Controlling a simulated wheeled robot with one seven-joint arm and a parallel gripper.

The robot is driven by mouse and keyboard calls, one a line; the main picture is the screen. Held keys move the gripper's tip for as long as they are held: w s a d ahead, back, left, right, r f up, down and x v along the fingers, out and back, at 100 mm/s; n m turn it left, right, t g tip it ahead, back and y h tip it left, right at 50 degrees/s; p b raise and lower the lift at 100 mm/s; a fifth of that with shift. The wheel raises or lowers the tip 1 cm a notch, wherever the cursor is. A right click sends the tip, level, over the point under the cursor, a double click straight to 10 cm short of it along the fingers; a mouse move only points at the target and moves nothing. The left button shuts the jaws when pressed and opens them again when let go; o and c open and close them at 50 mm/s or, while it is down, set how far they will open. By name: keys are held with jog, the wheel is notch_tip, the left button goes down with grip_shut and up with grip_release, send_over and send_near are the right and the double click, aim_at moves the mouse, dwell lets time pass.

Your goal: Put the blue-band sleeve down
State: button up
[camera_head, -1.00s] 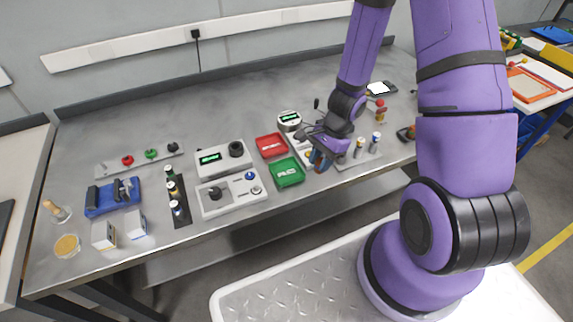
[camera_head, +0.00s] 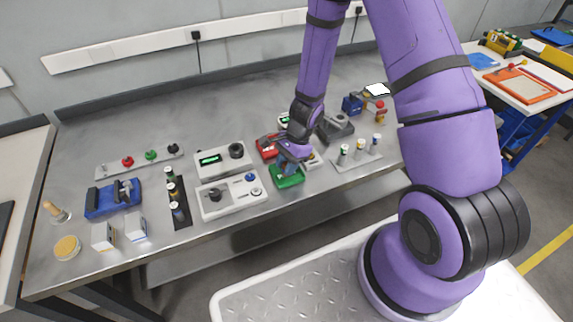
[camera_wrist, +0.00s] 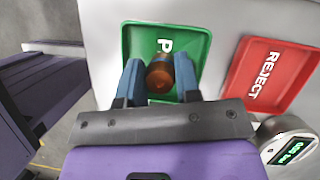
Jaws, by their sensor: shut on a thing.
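My gripper (camera_wrist: 159,88) is shut on a copper-brown round sleeve (camera_wrist: 160,74), which sits between its two blue fingers in the wrist view. No blue band shows on the part I can see. The sleeve is over the green tray (camera_wrist: 199,46) with white lettering; I cannot tell whether it touches the tray floor. In the head view my gripper (camera_head: 287,168) is low over the green tray (camera_head: 291,183), and the sleeve itself cannot be made out there.
The red REJECT tray (camera_wrist: 274,72) lies beside the green one. A round gauge with a green display (camera_wrist: 292,150) stands near it. A plate with three small posts (camera_head: 358,160) is to the right. Grey instrument boxes (camera_head: 231,195) stand close on the left.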

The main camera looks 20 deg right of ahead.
jog(key=shift+f, duration=0.15)
jog(key=o, duration=1)
jog(key=shift+o, duration=0.2)
jog(key=v, duration=1.2)
jog(key=s+r+n+t, duration=0.1)
jog(key=s+r+n, duration=0.25)
jog(key=r, duration=0.75)
jog(key=s+r+n+t, duration=0.2)
jog(key=s+r+n, duration=0.15)
jog(key=r, duration=0.65)
jog(key=s+d+r+n+t+h, duration=0.2)
jog(key=s+r+n, duration=0.6)
jog(key=s+r, duration=0.5)
jog(key=shift+s+d+t+h, duration=0.35)
jog(key=shift+s+t+h, duration=0.35)
jog(key=shift+s+h, duration=0.45)
